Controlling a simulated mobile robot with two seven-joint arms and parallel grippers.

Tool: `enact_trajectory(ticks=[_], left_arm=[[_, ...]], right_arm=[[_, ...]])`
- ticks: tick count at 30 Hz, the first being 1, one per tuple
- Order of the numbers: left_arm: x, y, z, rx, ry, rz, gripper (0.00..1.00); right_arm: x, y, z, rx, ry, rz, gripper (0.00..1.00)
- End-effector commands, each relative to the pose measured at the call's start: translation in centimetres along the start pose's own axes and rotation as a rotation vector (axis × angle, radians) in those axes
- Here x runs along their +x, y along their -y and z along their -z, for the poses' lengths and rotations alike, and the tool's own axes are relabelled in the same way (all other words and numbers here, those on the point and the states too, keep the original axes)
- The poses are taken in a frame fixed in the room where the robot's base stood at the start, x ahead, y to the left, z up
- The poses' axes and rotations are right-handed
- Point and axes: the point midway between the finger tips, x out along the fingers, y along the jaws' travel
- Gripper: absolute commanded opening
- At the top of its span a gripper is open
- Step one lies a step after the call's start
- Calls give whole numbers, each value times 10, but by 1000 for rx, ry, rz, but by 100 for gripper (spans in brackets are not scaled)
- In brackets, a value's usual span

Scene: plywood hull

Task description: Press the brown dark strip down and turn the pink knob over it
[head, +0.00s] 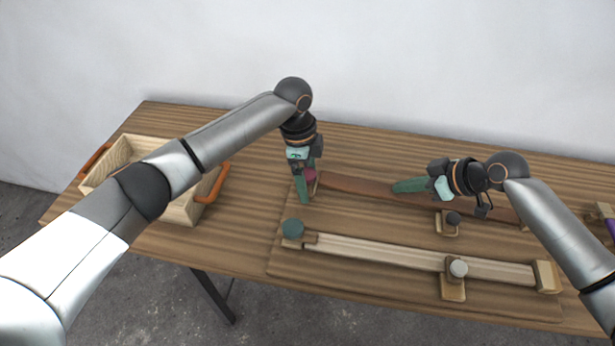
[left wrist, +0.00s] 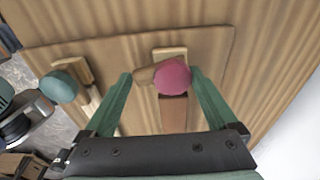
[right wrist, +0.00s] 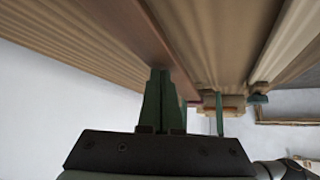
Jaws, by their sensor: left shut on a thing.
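The brown dark strip (head: 352,184) lies along the back of the board, its left end near the pink knob (head: 309,174). My left gripper (head: 305,188) is shut on the pink knob. In the left wrist view its fingers stand either side of the knob (left wrist: 173,77), whose wooden tab points left; the strip's end (left wrist: 173,112) lies right beside the knob. My right gripper (head: 396,186) is shut, its fingertips at the strip's middle. In the right wrist view the fingers (right wrist: 160,72) are together against the strip (right wrist: 148,38); exact contact is hard to tell.
A pale strip (head: 400,255) lies in front, with a teal knob (head: 292,229) at its left and a grey knob (head: 458,268). A dark knob (head: 453,218) stands below the brown strip. A wooden box (head: 186,212) with orange handles stands left.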

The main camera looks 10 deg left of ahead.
Motion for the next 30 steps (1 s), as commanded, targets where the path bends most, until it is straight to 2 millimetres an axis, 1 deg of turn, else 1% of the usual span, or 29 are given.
enact_trajectory(ticks=[3, 15, 30], left_arm=[[-1, 0, 0, -1, 0, 0, 38], [-1, 0, 0, -1, 0, 0, 38], [-1, 0, 0, -1, 1, 1, 38]], right_arm=[[3, 0, -4, 2, 3, 0, 0], [4, 0, -5, 2, 5, 1, 0], [14, 0, -16, 2, 7, 1, 0]])
